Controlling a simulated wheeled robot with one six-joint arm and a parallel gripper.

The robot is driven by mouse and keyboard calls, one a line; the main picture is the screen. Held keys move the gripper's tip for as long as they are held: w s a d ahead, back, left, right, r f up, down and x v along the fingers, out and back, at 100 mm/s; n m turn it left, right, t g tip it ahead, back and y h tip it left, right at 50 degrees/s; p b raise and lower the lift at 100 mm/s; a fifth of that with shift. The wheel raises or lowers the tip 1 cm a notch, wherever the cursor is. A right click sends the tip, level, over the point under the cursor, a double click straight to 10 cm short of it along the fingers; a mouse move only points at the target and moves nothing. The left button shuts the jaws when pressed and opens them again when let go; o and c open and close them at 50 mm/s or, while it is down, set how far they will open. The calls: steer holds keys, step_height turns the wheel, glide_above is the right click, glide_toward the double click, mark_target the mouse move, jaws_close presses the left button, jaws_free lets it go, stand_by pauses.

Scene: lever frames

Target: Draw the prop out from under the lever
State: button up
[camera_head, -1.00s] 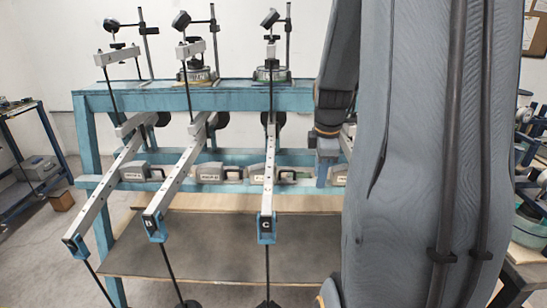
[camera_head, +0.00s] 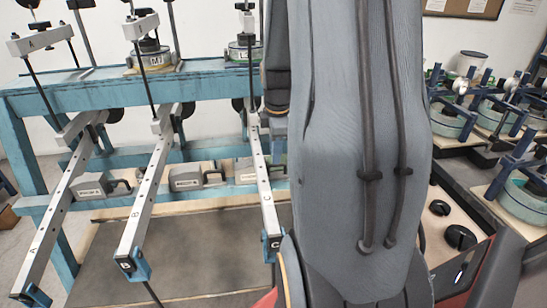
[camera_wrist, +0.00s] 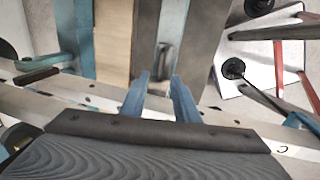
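Three pale metal levers slope forward from the blue frame in the head view: lever A (camera_head: 57,203), lever B (camera_head: 148,197) and lever C (camera_head: 262,185). Each has a blue end bracket, and a thin dark rod shows below the bracket of B. In the wrist view, lever C (camera_wrist: 283,149) crosses below and behind my gripper's dark body. My gripper (camera_wrist: 160,78) shows there as two blue fingers, apart, with nothing clearly held between them. A small dark upright piece (camera_wrist: 163,58) lies just beyond the fingertips; I cannot tell if it is the prop. The head view hides my gripper behind my arm.
The blue frame (camera_head: 90,100) carries round gauge stands along its top. Grey weights with handles (camera_head: 185,178) rest on its lower shelf. A bench with blue clamps (camera_head: 505,120) stands at the right. In the wrist view, black discs (camera_wrist: 233,68) lie at the right.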

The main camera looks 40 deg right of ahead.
mark_target(275, 166)
steer(key=shift+w+d+f, duration=0.15)
steer(key=shift+w+f, duration=0.05)
steer(key=shift+f, duration=0.8)
steer(key=shift+w+d+f, duration=0.1)
steer(key=shift+w+f, duration=0.05)
steer(key=shift+f, duration=0.85)
jaws_close()
